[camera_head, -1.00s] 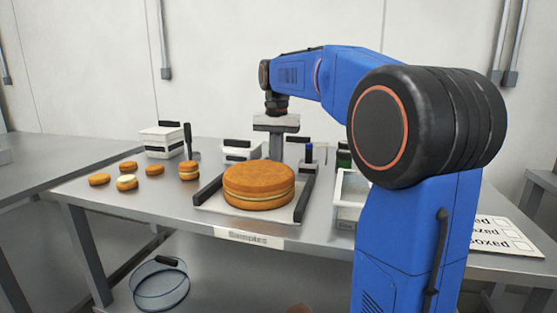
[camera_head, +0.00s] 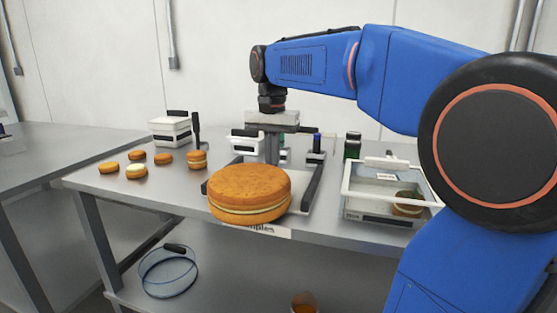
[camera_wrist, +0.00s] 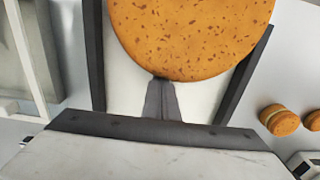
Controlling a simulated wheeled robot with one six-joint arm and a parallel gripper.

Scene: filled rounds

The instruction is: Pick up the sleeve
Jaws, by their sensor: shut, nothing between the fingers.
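No thing in view is plainly marked as the sleeve. A clear, bluish round piece with a black grip (camera_head: 168,272) lies low, on the shelf under the table; I cannot tell whether it is the sleeve. My gripper (camera_head: 272,155) is shut and empty above the tray, behind the large filled round (camera_head: 248,190). In the wrist view the shut fingers (camera_wrist: 161,84) point at the near edge of the large round (camera_wrist: 190,35); I cannot tell whether they touch it. The round lies at the front of the white tray (camera_head: 300,205), between its dark rails.
Several small filled rounds (camera_head: 136,172) and a white box (camera_head: 170,131) stand at the left. A clear-lidded case (camera_head: 357,212) holds a round at the right. Small bottles (camera_head: 352,146) stand behind. A brown round thing (camera_head: 305,303) shows low down.

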